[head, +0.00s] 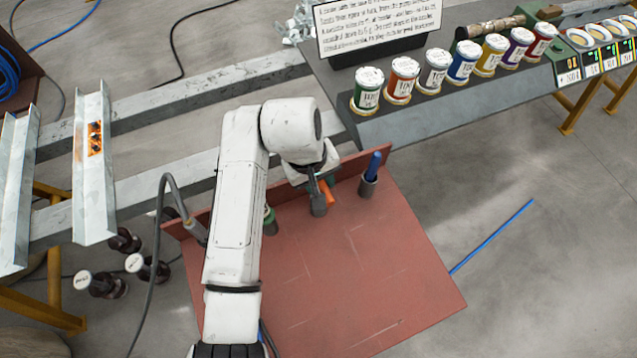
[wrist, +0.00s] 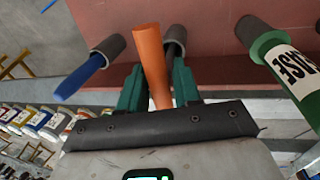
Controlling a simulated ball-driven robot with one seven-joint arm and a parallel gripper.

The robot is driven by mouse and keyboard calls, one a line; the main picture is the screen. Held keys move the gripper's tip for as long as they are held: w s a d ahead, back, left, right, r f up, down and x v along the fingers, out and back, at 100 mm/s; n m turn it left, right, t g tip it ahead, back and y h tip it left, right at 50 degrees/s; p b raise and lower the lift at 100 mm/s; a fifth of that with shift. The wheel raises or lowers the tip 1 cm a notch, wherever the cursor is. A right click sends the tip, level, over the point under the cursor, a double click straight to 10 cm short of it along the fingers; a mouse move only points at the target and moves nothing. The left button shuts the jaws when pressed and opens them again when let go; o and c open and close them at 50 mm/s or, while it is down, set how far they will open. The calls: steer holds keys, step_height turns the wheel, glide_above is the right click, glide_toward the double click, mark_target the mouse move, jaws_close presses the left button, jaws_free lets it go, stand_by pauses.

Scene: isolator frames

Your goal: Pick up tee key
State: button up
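An orange bar (wrist: 151,60), which may be the tee key's handle, rises between the two green fingers of my gripper (wrist: 158,82) in the wrist view. It fills most of the gap; I cannot tell whether the fingers press on it. A grey cup (wrist: 174,36) stands just behind the fingers, with a dark part in its mouth. In the head view the orange bar (head: 328,192) shows beside the grey cup (head: 319,208), below my wrist. How the bar joins the cup's contents is hidden.
A blue-handled tool (head: 373,166) stands in a grey cup (head: 367,186) to the right. A green labelled item (wrist: 285,62) in another holder is close to the gripper. The red board (head: 370,270) is bare in front. Several paint cans (head: 462,60) line the bench beyond.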

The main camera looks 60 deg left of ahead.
jaws_close()
steer(key=shift+r, duration=0.1)
